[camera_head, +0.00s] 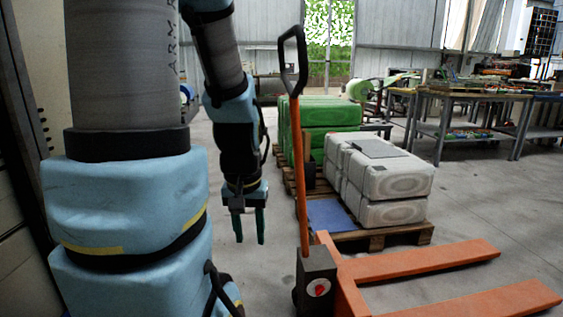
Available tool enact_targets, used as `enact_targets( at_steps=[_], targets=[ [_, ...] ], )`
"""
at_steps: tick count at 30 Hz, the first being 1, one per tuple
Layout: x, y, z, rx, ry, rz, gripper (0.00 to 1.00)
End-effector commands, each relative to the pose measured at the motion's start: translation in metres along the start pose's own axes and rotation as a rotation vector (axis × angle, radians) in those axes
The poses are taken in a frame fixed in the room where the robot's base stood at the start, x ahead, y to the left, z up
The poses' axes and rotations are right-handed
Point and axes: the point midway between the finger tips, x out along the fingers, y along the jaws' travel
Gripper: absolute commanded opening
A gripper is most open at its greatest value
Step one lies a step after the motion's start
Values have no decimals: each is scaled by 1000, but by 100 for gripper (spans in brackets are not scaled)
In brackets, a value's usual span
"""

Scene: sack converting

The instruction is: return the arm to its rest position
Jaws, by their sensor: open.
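My arm, light blue and grey, fills the left of the head view. Its near part stands large at the left edge. Its far part hangs down in the middle left. My gripper (251,241) points down at its end, with two dark green fingers apart and nothing between them. It hangs in front of bare grey floor, just left of the orange pallet jack's handle (297,150). I cannot tell how far apart the gripper and the handle are in depth.
An orange pallet jack (415,265) stands at the front right, its forks reaching right. Behind it, white sacks (385,175) lie on a wooden pallet (375,239). Green sacks (325,115) are stacked farther back. Workbenches (470,96) stand at the back right. Floor at the right is clear.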

Motion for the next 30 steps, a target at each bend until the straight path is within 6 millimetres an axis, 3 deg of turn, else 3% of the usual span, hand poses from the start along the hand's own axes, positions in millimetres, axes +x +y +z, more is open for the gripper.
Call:
enact_targets(
  at_steps=[1,3,9,15,20,30],
  targets=[
    [-33,0,-5,0,0,0,42],
    [-55,0,-8,0,0,0,42],
    [-118,0,-16,0,0,0,42],
    [-161,1,-22,0,0,0,42],
    [-174,1,-24,0,0,0,42],
    [-172,1,-24,0,0,0,42]
  ],
)
